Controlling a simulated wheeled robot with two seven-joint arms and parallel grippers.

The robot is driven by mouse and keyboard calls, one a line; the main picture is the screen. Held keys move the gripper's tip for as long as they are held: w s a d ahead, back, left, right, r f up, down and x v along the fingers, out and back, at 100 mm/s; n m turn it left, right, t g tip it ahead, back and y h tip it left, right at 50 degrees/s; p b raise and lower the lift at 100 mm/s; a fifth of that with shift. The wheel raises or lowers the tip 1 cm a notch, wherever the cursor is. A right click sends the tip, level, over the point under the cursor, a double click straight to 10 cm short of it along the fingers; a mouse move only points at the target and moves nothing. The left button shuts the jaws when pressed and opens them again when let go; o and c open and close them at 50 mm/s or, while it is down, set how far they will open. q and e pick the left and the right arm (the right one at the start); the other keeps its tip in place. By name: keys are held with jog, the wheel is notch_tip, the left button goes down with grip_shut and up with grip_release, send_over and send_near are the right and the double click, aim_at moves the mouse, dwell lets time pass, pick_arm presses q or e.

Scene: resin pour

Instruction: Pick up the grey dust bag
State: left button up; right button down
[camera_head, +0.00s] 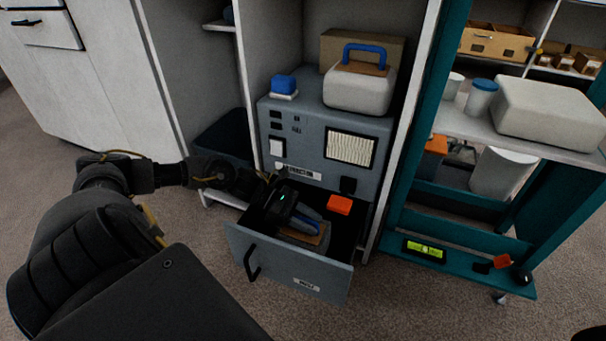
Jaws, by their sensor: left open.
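A grey bag (318,229) with a blue handle and a brown collar lies in the open drawer (290,275) of the grey-blue cabinet. My left gripper (293,212) is open and reaches down into the drawer over the bag's left side, hiding part of it. I cannot tell whether the fingers touch the bag. A similar, paler bag (360,88) with a blue handle and brown collar stands on top of the cabinet. My right gripper is not in view.
An orange block (340,205) sits at the drawer's back right. A blue-topped item (284,86) stands on the cabinet (310,130). A teal cart (455,258) at right carries a spirit level (425,250) and a white bundle (548,114). The carpet in front is clear.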

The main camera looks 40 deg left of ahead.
pick_arm(q)
jog(key=shift+c, duration=0.4)
grip_shut()
dwell(1.0)
